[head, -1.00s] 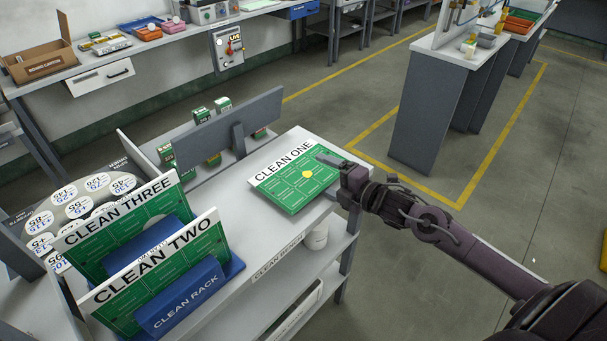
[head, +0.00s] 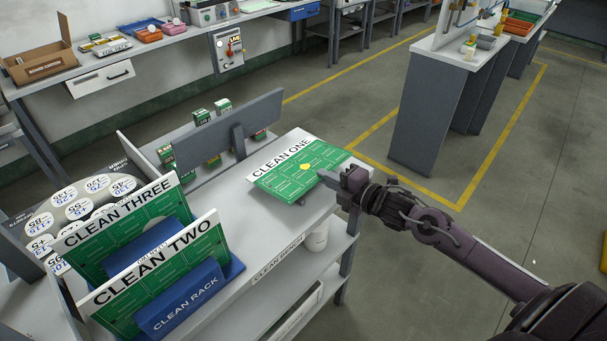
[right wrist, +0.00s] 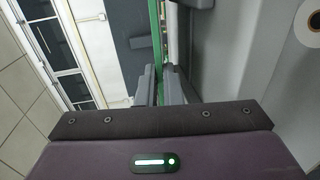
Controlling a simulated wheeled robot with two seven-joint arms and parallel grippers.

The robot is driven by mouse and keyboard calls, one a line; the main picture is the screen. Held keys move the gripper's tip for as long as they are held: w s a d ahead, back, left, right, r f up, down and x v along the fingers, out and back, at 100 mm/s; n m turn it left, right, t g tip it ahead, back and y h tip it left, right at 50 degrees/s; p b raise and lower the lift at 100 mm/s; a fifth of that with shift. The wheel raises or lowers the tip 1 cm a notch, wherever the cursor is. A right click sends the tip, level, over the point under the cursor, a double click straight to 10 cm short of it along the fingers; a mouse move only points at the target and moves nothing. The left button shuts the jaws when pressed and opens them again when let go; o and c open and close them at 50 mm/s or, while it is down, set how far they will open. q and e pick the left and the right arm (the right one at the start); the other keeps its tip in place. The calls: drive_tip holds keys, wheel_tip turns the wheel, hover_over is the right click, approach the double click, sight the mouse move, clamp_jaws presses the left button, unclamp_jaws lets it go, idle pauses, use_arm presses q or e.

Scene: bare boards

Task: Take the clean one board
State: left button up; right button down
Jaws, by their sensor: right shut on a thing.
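The CLEAN ONE board (head: 290,180), green with a white lettered strip and a yellow spot, is at the far right end of the light grey bench (head: 232,215). My right gripper (head: 328,179) is shut on its right edge. The board looks slightly raised at its near side; whether it still touches the bench is hard to tell. In the right wrist view the board (right wrist: 157,45) shows edge-on as a thin green strip between the fingers (right wrist: 160,88). My left gripper is not in view.
The CLEAN TWO board (head: 165,275) and CLEAN THREE board (head: 125,235) stand in the blue CLEAN RACK (head: 185,300). A grey upright panel (head: 215,135) with small green boxes stands behind the bench. A white roll (head: 316,238) sits below the benchtop.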

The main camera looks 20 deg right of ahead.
drive_tip(key=shift+r, duration=0.15)
wheel_tip(320, 180, up, 4)
drive_tip(key=p, duration=0.3)
idle(0.6)
drive_tip(key=s+d+r+p, duration=0.2)
drive_tip(key=s+r+p, duration=0.2)
drive_tip(key=p, duration=0.4)
drive_tip(key=shift+s+d, duration=0.15)
drive_tip(key=shift+s, duration=0.6)
drive_tip(key=shift+f, duration=0.1)
